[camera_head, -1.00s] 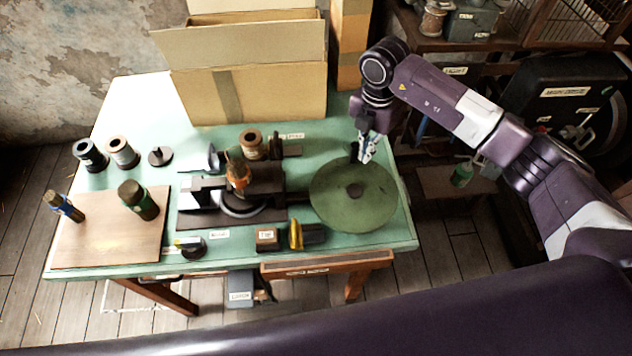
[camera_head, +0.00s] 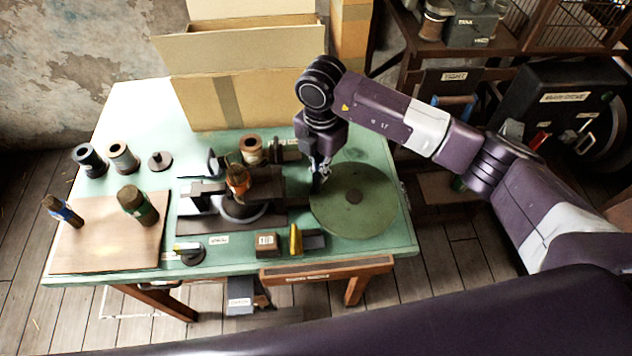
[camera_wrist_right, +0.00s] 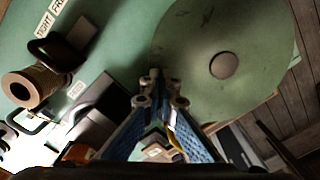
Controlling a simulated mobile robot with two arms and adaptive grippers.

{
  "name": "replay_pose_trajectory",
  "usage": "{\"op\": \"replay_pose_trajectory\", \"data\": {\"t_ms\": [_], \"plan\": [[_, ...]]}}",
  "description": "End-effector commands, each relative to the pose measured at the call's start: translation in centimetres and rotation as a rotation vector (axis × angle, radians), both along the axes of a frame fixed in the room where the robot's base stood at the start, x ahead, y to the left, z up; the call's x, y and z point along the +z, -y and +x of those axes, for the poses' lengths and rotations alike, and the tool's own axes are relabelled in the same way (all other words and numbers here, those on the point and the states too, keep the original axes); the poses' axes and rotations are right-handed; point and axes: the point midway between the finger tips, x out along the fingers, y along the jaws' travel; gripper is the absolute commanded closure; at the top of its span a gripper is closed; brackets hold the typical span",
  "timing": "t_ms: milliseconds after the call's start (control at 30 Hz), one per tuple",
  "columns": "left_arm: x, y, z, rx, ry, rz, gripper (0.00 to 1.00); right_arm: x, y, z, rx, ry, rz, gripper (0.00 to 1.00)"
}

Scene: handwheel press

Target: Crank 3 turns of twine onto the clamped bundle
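The green handwheel (camera_head: 354,215) lies flat at the right end of the table, with a hub at its centre. It also shows in the wrist view (camera_wrist_right: 245,100). My right gripper (camera_head: 318,178) is at the wheel's left rim, closed around its small dark crank handle; the fingers (camera_wrist_right: 160,92) meet there in the wrist view and mostly hide the handle. The clamped bundle (camera_head: 238,178), orange-brown at the top, stands upright in the dark press (camera_head: 205,195) left of the wheel. The twine on it is too small to make out. My left gripper is not in view.
A twine spool (camera_head: 251,148) stands behind the press. Two banded bundles, blue (camera_head: 64,211) and green (camera_head: 137,204), are on the wooden board (camera_head: 105,245). A small block (camera_head: 266,244) and a yellow piece (camera_head: 295,240) sit at the front. A cardboard box (camera_head: 250,85) stands behind.

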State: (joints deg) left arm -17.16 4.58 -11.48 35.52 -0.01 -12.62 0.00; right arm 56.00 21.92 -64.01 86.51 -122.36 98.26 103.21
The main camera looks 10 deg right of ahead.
Motion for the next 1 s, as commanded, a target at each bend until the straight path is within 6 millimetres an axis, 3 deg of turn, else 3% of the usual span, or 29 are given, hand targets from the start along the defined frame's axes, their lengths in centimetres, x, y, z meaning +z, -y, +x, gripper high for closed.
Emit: {"op": "replay_pose_trajectory", "data": {"t_ms": [133, 733, 1000], "plan": [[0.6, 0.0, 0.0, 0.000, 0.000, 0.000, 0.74, 0.1, -0.9, -1.6, 0.003, -0.001, 0.001, 1.00], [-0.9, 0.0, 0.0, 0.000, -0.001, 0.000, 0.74, 0.0, -0.6, 0.6, 0.000, -0.001, 0.001, 1.00], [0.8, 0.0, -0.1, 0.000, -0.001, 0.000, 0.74, 2.5, -0.5, 0.6, 0.001, 0.001, 0.001, 1.00]]}}
